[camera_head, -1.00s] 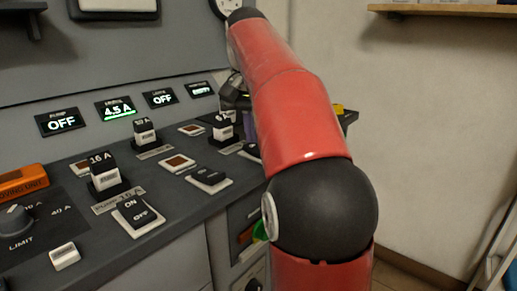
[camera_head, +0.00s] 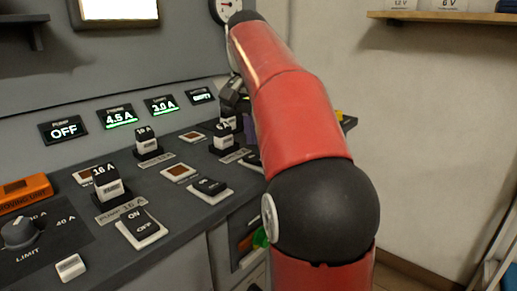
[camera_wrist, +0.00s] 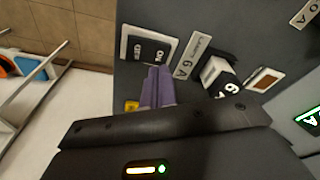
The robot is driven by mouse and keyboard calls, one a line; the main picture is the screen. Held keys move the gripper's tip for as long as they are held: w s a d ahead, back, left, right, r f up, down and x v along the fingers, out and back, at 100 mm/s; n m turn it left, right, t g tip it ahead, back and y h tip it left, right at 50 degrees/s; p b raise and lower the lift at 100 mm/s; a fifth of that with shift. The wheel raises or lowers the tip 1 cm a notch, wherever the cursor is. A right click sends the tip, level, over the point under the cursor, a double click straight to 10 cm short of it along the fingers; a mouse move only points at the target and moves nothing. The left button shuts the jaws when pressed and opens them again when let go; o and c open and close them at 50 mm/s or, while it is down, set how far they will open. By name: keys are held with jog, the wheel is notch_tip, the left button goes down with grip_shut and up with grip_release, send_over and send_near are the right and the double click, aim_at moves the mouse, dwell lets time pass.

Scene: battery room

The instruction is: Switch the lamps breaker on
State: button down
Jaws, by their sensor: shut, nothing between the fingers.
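The lamps breaker is a black rocker in a white frame (camera_wrist: 148,47), marked ON and OFF, in the wrist view. My gripper (camera_wrist: 158,72) has its purple fingers shut together and empty. Their tips are at the ON end of the rocker; I cannot tell whether they touch. A label reading 6 A (camera_wrist: 191,53) lies beside the rocker, with a 6 A plug block (camera_wrist: 214,72) next to it. In the head view my arm hides most of this rocker. The third display (camera_head: 162,105) reads 3.0 A, and a wall panel (camera_head: 119,10) glows.
Two other rockers, one by the Pump 16 A label (camera_head: 141,227) and one in the middle (camera_head: 209,188), sit on the sloping console. The pump display (camera_head: 64,130) reads OFF and the second display (camera_head: 117,117) 4.5 A. A limit knob (camera_head: 17,232) is at left.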

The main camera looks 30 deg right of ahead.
aim_at(252, 156)
jog(key=shift+r, duration=2.25)
